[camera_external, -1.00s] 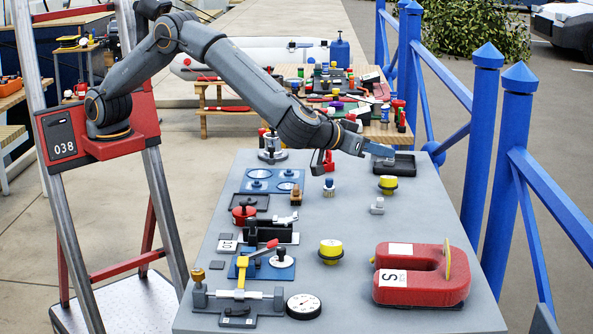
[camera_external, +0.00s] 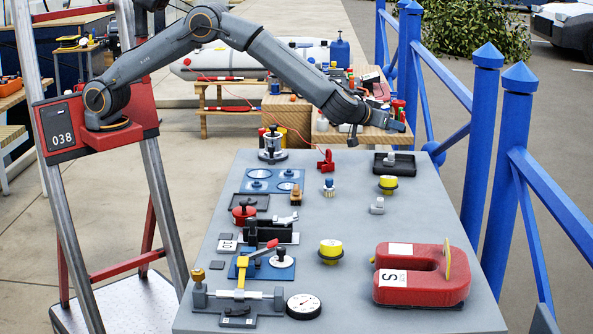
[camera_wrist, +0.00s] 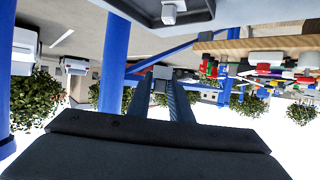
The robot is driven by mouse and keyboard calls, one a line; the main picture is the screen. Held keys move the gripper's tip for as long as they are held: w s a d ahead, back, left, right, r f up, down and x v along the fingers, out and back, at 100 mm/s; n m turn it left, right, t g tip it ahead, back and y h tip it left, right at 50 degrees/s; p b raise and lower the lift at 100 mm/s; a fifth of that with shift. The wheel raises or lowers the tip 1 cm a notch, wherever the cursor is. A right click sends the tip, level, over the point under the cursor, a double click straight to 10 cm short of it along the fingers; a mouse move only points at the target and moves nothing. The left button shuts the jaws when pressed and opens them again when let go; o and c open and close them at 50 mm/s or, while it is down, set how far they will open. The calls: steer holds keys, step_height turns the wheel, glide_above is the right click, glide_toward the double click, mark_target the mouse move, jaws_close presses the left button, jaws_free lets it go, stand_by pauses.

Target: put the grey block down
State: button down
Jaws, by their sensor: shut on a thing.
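My gripper (camera_external: 393,126) is raised above the far end of the grey table, in front of the wooden bench. In the wrist view my gripper (camera_wrist: 157,88) is shut on a small grey block (camera_wrist: 160,76) between its fingertips. The block is hard to pick out from the arm in the external view. A black tray (camera_external: 408,170) lies on the table below the gripper, with a light grey piece (camera_external: 389,158) in it. The tray (camera_wrist: 203,20) and this piece (camera_wrist: 174,14) also show at the top of the wrist view. The held block is apart from both.
A small red item (camera_external: 326,161), a yellow-topped knob (camera_external: 388,184) and a small grey fitting (camera_external: 377,206) stand near the tray. A large red magnet (camera_external: 425,285) lies at front right. Blue railing (camera_external: 484,150) runs along the right. The table's middle right has bare room.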

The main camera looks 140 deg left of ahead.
mark_target(390, 154)
steer(key=shift+f+p, duration=0.5)
steer(key=shift+f, duration=2.65)
steer(key=shift+f, duration=0.15)
steer(key=c, duration=1.6)
jaws_free()
steer(key=shift+d+r, duration=0.3)
steer(key=b+v, duration=0.2)
steer(key=v, duration=0.9)
steer(key=shift+d, duration=0.2)
